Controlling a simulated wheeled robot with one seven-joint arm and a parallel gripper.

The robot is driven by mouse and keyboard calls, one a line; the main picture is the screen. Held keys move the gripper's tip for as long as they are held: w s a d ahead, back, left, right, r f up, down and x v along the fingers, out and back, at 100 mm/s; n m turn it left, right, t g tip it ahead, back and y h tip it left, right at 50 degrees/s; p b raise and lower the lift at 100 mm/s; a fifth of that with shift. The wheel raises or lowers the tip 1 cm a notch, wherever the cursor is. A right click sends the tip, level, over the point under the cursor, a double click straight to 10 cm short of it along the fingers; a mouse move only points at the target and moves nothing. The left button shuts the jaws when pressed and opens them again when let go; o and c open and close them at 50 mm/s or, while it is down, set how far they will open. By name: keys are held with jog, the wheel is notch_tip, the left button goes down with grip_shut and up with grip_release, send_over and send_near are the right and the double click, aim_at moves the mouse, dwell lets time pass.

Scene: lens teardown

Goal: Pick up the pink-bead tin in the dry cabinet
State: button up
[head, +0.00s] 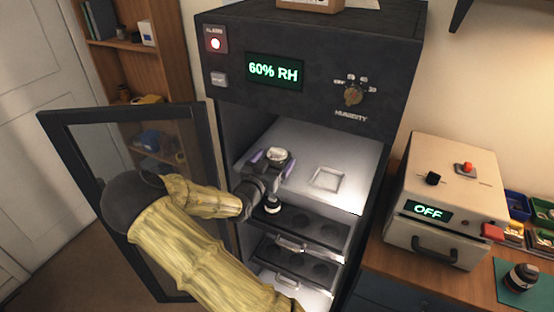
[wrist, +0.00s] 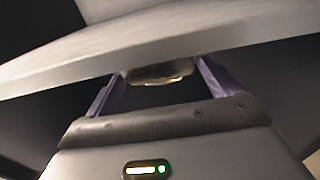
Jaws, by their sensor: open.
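A small pale, metallic-looking tin (head: 278,154) is at the upper white shelf (head: 310,150) inside the dry cabinet (head: 318,55). I cannot make out bead colour in it. My gripper (head: 275,161) reaches in through the open front, its purple fingers apart on either side of the tin. In the wrist view my gripper (wrist: 160,84) is open, with part of the tin (wrist: 160,73) between and beyond the fingers. A pale shelf edge crosses above and hides the tin's upper part. I cannot tell whether either finger touches the tin.
The glass door (head: 180,125) stands open at the left. A square recess (head: 327,178) in the shelf is empty. A black lens part (head: 273,204) stands on the dark holed rack (head: 325,228) below. An oven-like box (head: 445,200) stands on the bench at right.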

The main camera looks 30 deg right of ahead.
aim_at(276, 155)
jog(key=shift+w+d+r+p, duration=0.15)
jog(key=shift+w+d+p, duration=0.15)
jog(key=p+x, duration=0.1)
jog(key=x, duration=0.2)
jog(key=shift+w+d+r, duration=0.1)
jog(key=shift+w+d, duration=0.05)
jog(key=shift+w, duration=0.15)
jog(key=shift+w+d, duration=0.3)
jog(key=shift+d, duration=0.05)
jog(key=shift+s, duration=0.1)
jog(key=shift+c, duration=0.4)
jog(key=c, duration=1)
